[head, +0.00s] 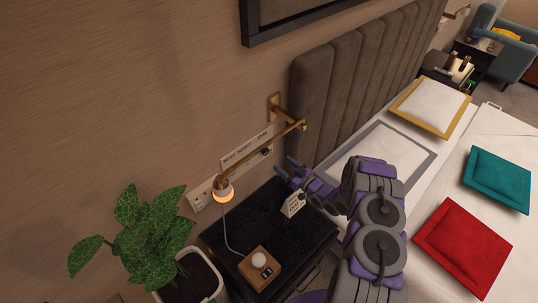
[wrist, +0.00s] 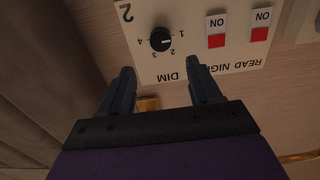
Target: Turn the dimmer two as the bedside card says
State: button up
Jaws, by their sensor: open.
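The dimmer, a round black knob (wrist: 160,40), sits on a cream wall panel (wrist: 215,65) that appears upside down in the wrist view. The panel bears a "2" and "DIM", with 1 to 4 around the knob. The knob's white mark points right, toward the 1 and 2 side. My gripper (wrist: 158,78) is open and empty, its fingers below the knob in the picture and apart from it. In the head view my gripper (head: 285,166) is near the wall panel, above the nightstand. The small white bedside card (head: 293,204) stands on the nightstand; its writing is too small to read.
Two red-and-white switches (wrist: 216,32) marked ON sit beside the knob. A brass lamp arm (head: 262,146) reaches out in front of the panel. The dark nightstand (head: 262,212) holds a wooden block with a white dome (head: 259,265). A plant (head: 140,232) stands left, the bed right.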

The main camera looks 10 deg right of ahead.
aim_at(267, 152)
jog(key=b+x, duration=0.1)
jog(key=x, duration=0.8)
jog(key=shift+w+a, duration=0.15)
jog(key=shift+w, duration=0.05)
jog(key=c, duration=1)
